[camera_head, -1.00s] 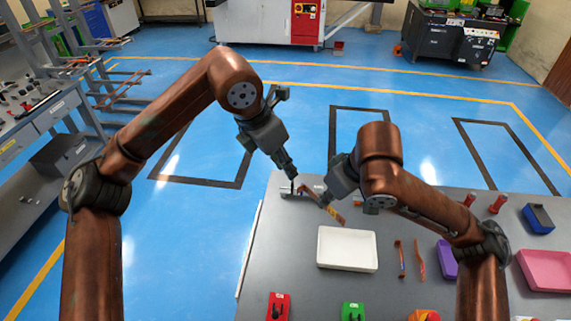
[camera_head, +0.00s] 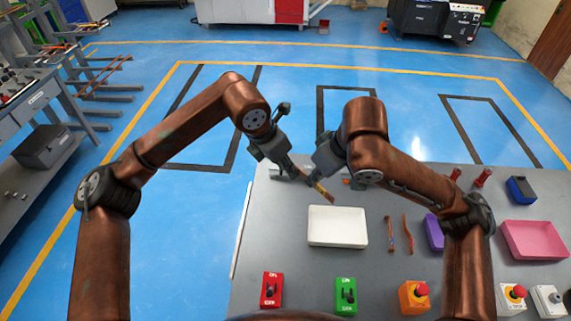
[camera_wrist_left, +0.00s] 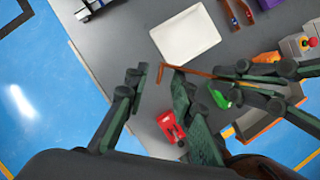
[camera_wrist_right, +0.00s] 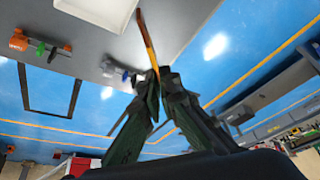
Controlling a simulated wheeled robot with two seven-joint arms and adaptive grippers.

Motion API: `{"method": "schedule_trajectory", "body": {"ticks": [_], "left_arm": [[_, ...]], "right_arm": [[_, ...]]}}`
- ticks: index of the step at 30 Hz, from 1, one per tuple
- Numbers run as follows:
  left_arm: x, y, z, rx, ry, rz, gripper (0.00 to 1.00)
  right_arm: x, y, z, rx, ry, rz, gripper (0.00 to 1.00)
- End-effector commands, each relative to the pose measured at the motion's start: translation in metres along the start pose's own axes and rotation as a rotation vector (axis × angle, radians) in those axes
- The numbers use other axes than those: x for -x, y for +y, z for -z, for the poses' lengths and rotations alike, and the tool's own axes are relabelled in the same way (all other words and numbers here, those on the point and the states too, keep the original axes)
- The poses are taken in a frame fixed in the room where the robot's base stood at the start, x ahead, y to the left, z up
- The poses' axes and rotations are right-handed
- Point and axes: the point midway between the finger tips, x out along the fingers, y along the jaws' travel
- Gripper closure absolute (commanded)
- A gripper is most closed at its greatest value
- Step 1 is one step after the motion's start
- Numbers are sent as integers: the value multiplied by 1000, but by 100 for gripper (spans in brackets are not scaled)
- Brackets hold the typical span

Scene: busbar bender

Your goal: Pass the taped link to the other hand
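The taped link (camera_head: 322,190) is a thin copper strip with a yellowish band, held above the table behind the white tray. My right gripper (camera_wrist_right: 158,76) is shut on it in the right wrist view, and the strip sticks out beyond the fingertips. My left gripper (camera_wrist_left: 158,82) is open in the left wrist view. The link's bent end (camera_wrist_left: 161,72) shows between its spread fingers; I cannot tell whether they touch. In the head view the two grippers are close together, and their fingertips are small and partly hidden.
The white tray (camera_head: 337,228) lies just in front of the hands. Two more copper strips (camera_head: 390,234) (camera_head: 408,234) lie right of it, near a purple bin (camera_head: 433,233). Red (camera_head: 271,290) and green (camera_head: 345,295) switch boxes stand at the front edge. A pink bin (camera_head: 535,240) is at right.

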Motion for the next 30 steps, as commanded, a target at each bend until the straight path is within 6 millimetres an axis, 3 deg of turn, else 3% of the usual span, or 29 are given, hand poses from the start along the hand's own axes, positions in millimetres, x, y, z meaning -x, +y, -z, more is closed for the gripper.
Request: {"method": "schedule_trajectory", "body": {"ticks": [4,14,25,30], "left_arm": [[-1,0,0,1,0,0,78],[0,1,0,2,-1,-1,100],[1,-1,-1,-1,-3,2,100],[1,-1,-1,-1,-3,1,100]], "right_arm": [[1,-2,1,3,4,3,100],[1,-2,1,4,3,3,100],[0,-2,1,3,2,3,100],[0,-1,0,3,2,3,86]]}}
